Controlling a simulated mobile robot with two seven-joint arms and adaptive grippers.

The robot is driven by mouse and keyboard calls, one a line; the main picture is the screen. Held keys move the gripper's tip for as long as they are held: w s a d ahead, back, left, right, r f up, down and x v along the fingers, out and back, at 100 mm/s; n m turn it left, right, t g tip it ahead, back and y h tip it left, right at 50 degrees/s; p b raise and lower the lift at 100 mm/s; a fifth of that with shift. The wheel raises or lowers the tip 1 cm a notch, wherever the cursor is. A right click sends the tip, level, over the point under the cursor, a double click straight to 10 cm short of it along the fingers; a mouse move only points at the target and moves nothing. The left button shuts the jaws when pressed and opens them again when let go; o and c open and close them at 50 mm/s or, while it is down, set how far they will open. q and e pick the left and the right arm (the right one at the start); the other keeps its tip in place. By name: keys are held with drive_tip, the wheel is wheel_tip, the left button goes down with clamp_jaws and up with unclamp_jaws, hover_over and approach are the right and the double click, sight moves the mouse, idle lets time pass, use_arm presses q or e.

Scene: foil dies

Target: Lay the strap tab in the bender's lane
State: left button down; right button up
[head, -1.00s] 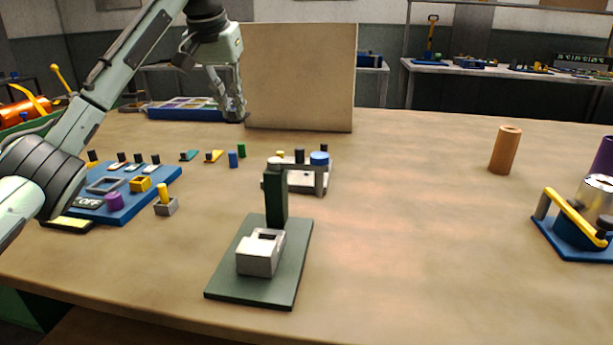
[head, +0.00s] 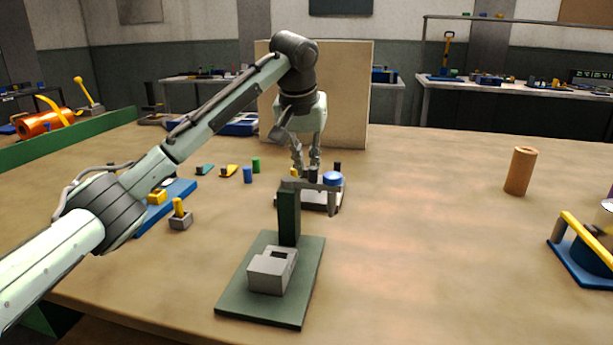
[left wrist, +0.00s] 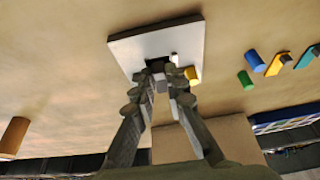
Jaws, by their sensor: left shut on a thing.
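My left gripper (head: 306,172) points down over a low white-plated fixture (head: 320,206), which may be the bender. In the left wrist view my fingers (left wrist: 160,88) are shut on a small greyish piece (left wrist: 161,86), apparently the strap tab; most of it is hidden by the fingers. The white plate (left wrist: 135,48) is just beyond the fingertips there, with a dark part and a yellow peg (left wrist: 191,75). I cannot tell whether the piece touches the plate. The lane cannot be made out. My right gripper is not in view.
A green-based stand (head: 235,303) with a grey block (head: 268,273) and upright post is in front. A blue knob (head: 333,178) is close right of my gripper. A tan panel (head: 345,100) stands behind. A brown cylinder (head: 520,171) stands right; the table between is clear.

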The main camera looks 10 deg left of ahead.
sight(306, 177)
use_arm(q)
wheel_tip(306, 177, down, 3)
drive_tip(key=shift+r, duration=0.1)
drive_tip(key=shift+f, duration=0.7)
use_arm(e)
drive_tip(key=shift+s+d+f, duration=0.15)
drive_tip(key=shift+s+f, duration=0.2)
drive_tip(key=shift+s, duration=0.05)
use_arm(q)
drive_tip(key=c, duration=1.5)
unclamp_jaws()
drive_tip(key=shift+c, duration=0.2)
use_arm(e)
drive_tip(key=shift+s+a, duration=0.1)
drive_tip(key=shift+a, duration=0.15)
